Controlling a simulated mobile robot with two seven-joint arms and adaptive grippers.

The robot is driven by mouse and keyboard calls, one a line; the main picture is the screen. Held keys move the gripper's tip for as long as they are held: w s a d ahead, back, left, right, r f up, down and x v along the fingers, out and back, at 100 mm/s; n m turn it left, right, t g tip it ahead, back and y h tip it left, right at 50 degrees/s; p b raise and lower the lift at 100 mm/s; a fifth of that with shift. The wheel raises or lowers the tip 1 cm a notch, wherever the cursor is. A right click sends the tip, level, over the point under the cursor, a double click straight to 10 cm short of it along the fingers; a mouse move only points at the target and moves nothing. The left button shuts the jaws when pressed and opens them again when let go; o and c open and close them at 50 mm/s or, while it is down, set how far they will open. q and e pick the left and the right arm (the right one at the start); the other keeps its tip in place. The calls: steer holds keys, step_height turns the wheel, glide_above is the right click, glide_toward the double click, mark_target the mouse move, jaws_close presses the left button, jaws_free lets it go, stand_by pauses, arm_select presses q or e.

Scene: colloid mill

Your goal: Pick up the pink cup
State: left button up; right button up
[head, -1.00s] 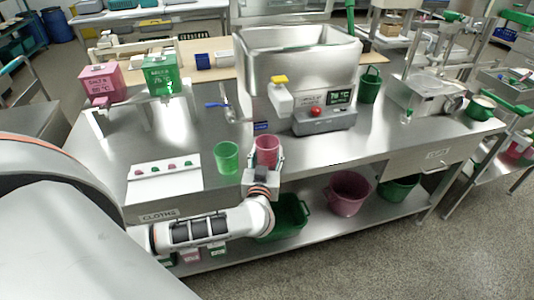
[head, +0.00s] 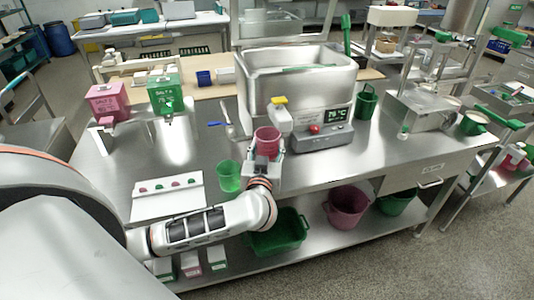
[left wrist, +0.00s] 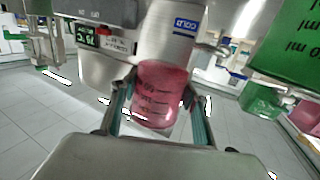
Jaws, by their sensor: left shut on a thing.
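The pink cup (head: 267,138) is a translucent tumbler, upright between the fingers of my left gripper (head: 265,152). The gripper is shut on it, one finger on each side. The cup appears to be held above the steel bench, in front of the mill. In the left wrist view the cup (left wrist: 160,92) shows dark measuring marks, and my left gripper's fingers (left wrist: 157,108) press on both its sides. My right gripper is in neither view.
A green cup (head: 229,177) stands left of the pink cup on the bench (head: 310,168). The steel mill (head: 297,90) with its display stands behind. A white panel with coloured knobs (head: 167,197) lies at left. Green (head: 275,235) and pink (head: 348,208) tubs sit on the lower shelf.

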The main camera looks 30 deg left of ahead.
arm_select(q)
step_height(320, 180, up, 6)
steer(key=shift+r+p, duration=0.15)
steer(key=shift+p, duration=0.65)
steer(key=shift+r+p, duration=0.45)
steer(key=shift+r, duration=1.25)
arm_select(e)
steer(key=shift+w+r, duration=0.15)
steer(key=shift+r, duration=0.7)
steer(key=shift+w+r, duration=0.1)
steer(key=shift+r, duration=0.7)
